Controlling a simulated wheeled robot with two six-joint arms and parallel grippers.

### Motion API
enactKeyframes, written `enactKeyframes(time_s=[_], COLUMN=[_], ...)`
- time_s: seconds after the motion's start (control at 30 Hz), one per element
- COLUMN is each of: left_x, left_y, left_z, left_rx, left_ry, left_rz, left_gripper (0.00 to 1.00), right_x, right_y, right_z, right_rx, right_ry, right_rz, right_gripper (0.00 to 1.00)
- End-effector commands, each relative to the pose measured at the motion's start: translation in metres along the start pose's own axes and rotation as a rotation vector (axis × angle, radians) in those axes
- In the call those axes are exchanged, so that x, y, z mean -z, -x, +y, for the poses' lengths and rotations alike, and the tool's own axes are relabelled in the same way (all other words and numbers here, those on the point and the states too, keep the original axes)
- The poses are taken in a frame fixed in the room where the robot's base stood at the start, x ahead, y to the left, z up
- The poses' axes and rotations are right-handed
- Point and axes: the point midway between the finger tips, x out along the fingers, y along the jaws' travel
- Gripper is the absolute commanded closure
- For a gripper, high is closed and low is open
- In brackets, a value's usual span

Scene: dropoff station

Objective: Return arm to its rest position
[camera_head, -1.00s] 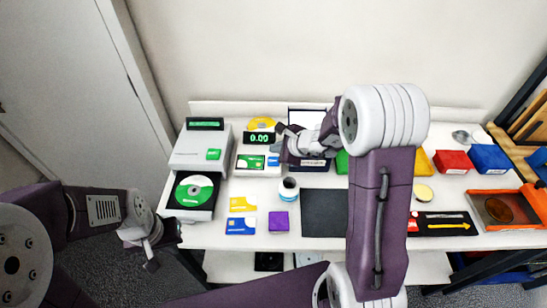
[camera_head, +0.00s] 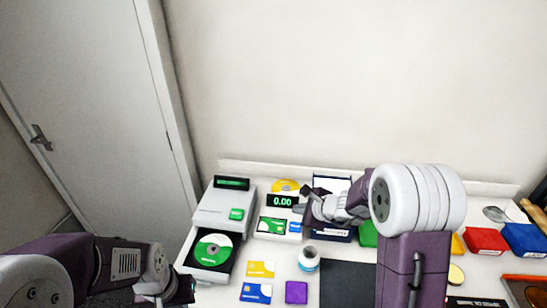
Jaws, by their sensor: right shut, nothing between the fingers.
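My right arm comes in from the right over the white table (camera_head: 333,252). Its gripper (camera_head: 306,203) is shut and empty, just right of the card terminal with the 0.00 display (camera_head: 282,201). It is in front of a dark-blue and white box (camera_head: 332,183), which the gripper and wrist partly hide. My left arm comes in low at the left. Its gripper (camera_head: 180,291) is at the table's left edge, near the disc drive; its fingers are too dark and small to read.
A disc drive (camera_head: 222,206) has its tray (camera_head: 206,274) out with a green disc (camera_head: 213,249). Cards (camera_head: 256,293), a purple block (camera_head: 296,292), a white jar (camera_head: 309,259) and a dark mat (camera_head: 347,285) lie in front. Red (camera_head: 486,240) and blue (camera_head: 525,238) boxes stand right.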

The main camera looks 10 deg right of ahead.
Motion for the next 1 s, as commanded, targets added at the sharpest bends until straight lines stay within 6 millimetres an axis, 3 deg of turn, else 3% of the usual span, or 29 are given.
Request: enactKeyframes(time_s=[0.07, 0.17, 0.23, 0.33, 0.47, 0.6, 0.7, 0.8, 1.0], left_x=[0.0, 0.0, 0.0, 0.0, 0.0, 0.0, 0.0, 0.0, 0.0], left_y=[0.0, 0.0, 0.0, 0.0, 0.0, 0.0, 0.0, 0.0, 0.0], left_z=[0.0, 0.0, 0.0, 0.0, 0.0, 0.0, 0.0, 0.0, 0.0], left_rx=[0.0, 0.0, 0.0, 0.0, 0.0, 0.0, 0.0, 0.0, 0.0], left_ry=[0.0, 0.0, 0.0, 0.0, 0.0, 0.0, 0.0, 0.0, 0.0], left_rz=[0.0, 0.0, 0.0, 0.0, 0.0, 0.0, 0.0, 0.0, 0.0], left_gripper=[1.0, 1.0, 1.0, 1.0, 1.0, 1.0, 1.0, 1.0, 1.0], right_x=[-0.006, -0.037, -0.05, -0.052, -0.028, 0.019, 0.048, 0.064, 0.069], right_y=[0.001, 0.016, 0.03, 0.05, 0.08, 0.111, 0.126, 0.133, 0.135], right_z=[0.0, 0.0, 0.029, 0.076, 0.134, 0.173, 0.185, 0.187, 0.185], right_rx=[0.001, 0.013, -0.06, -0.189, -0.382, -0.597, -0.718, -0.787, -0.809], right_ry=[0.011, 0.092, 0.282, 0.588, 1.018, 1.449, 1.654, 1.77, 1.814], right_rz=[-0.008, -0.048, -0.065, -0.079, -0.087, -0.089, -0.093, -0.098, -0.097], right_gripper=[1.0, 1.0, 1.0, 1.0, 1.0, 1.0, 1.0, 1.0, 1.0])
